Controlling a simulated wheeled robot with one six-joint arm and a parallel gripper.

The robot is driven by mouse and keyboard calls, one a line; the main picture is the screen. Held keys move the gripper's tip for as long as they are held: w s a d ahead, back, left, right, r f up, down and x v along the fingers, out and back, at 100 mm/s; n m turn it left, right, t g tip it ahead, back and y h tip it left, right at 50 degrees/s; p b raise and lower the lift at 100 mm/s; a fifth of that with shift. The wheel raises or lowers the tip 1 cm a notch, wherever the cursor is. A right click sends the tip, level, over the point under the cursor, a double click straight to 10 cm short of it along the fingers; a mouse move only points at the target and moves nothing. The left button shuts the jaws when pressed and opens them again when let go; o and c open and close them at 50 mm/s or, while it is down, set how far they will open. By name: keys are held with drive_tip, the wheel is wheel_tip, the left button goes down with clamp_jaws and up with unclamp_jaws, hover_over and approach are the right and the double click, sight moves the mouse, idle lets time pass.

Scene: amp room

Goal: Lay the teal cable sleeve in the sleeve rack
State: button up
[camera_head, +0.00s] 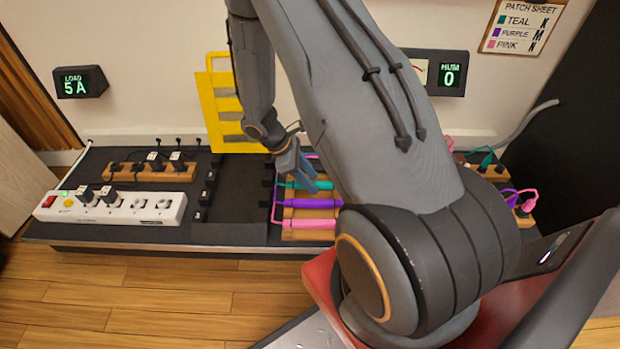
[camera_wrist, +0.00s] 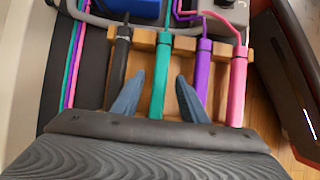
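The teal cable sleeve (camera_wrist: 159,80) lies lengthwise across the wooden sleeve rack (camera_wrist: 145,38), between a black sleeve (camera_wrist: 119,68) and a purple sleeve (camera_wrist: 203,72). A teal cable runs out from its far end. My gripper (camera_wrist: 160,76) is open, with its two blue fingers apart on either side of the teal sleeve. I see no finger touching it; their height above the rack is hard to tell. In the head view my gripper (camera_head: 298,168) hangs over the rack (camera_head: 290,236), beside the teal sleeve (camera_head: 324,185). My arm hides the right part of the rack.
A pink sleeve (camera_wrist: 238,88) lies at the rack's end. Left of the rack are a black tray (camera_head: 235,232), a white power strip (camera_head: 110,207) and a wooden plug block (camera_head: 150,172). A yellow slotted panel (camera_head: 222,105) stands behind. Plugged cables (camera_head: 520,205) are at right.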

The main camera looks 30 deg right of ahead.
drive_tip(key=p+v, duration=0.3)
drive_tip(key=v, duration=0.5)
drive_tip(key=shift+s+f, duration=0.1)
idle(0.7)
